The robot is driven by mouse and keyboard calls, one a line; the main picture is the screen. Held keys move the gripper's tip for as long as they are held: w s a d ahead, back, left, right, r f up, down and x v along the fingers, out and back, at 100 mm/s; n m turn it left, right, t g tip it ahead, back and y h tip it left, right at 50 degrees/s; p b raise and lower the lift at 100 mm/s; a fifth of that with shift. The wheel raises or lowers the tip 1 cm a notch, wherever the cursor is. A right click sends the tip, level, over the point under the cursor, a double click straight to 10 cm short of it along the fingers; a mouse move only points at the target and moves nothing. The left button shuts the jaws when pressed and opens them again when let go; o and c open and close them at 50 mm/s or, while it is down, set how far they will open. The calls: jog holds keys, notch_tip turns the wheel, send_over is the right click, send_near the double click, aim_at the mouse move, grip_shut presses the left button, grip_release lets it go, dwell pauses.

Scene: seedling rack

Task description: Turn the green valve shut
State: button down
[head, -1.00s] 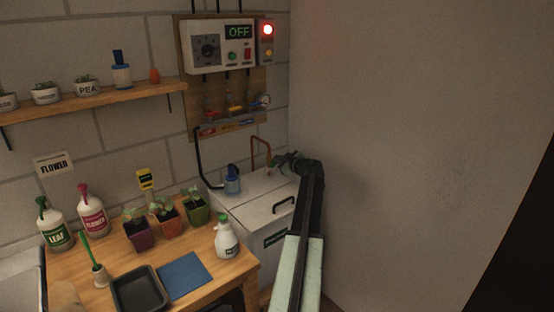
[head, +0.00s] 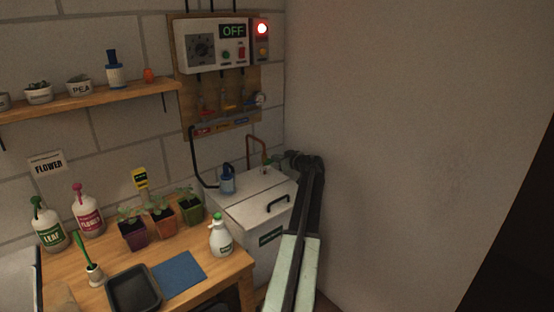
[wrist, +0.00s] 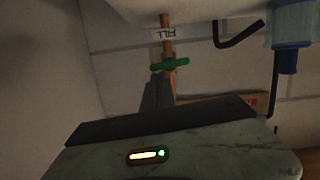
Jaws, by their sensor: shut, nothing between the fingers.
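The green valve (wrist: 170,65) shows in the wrist view on a copper pipe (wrist: 167,46), just beyond my fingertips. Its handle lies crosswise to the pipe. My gripper (wrist: 160,82) is shut and empty, with its dark fingers pointing at the valve; I cannot tell whether they touch it. In the head view the copper pipe (head: 250,140) rises behind the white chest lid, and my gripper (head: 278,160) is beside it on the right.
A FILL label (wrist: 164,33) sits by the valve, upside down in the wrist view. A blue pump (head: 227,180) stands on the white chest (head: 245,200). A plain wall (head: 390,130) is close on the right. The control panel (head: 212,45) reads OFF, with a red lamp (head: 262,29) lit.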

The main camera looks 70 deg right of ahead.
jog(key=shift+s, duration=0.1)
jog(key=shift+r, duration=0.1)
notch_tip(320, 180, up, 4)
jog(key=p, duration=0.5)
jog(key=p+v, duration=0.3)
jog(key=v, duration=1.7)
jog(key=shift+p, duration=0.4)
